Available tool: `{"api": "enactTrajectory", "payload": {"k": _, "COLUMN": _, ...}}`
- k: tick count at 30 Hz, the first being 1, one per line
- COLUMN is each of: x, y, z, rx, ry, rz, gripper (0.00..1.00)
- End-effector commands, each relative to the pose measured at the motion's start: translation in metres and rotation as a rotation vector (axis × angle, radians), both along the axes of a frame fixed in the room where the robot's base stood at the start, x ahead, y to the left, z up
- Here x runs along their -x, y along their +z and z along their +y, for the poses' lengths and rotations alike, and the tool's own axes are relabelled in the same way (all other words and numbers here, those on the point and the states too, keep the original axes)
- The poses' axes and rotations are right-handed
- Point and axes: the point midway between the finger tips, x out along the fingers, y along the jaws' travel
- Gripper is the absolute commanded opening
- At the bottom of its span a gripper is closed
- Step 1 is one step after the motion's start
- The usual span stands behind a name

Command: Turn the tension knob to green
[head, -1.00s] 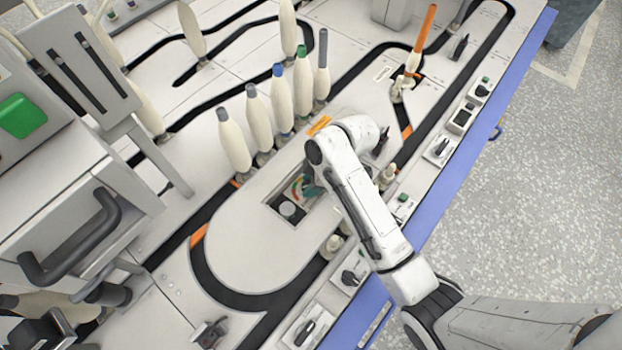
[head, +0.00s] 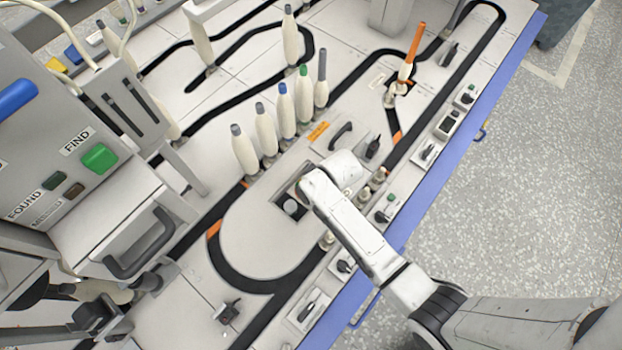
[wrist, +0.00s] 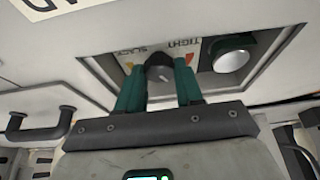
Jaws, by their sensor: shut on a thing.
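The dark tension knob (wrist: 160,70) sits on a pale plate marked SLACK and TIGHT in the wrist view. A pale mark shows on its face. My gripper (wrist: 158,82) has its two green fingers on either side of the knob and is shut on it. A yellow patch (wrist: 129,68) shows left of the knob and an orange one (wrist: 188,59) to its right. No green part of the scale can be made out; fingers and knob cover some of the plate. In the head view my arm hides the knob and the fingertips.
A round white-topped part (wrist: 229,61) stands close to the right finger, in the same recess (head: 279,194). Several bobbins (head: 266,130) stand in a row behind the recess. Black track curves around it. Switch panels (head: 310,308) line the blue table edge (head: 408,238).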

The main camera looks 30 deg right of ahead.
Motion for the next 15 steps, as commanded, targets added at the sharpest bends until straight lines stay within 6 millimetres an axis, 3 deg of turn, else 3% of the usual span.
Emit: {"api": "enactTrajectory", "payload": {"k": 15, "x": 0.0004, "y": -0.0004, "z": 0.0004, "rx": 0.000, "ry": -0.070, "rz": 0.001, "gripper": 0.05}}
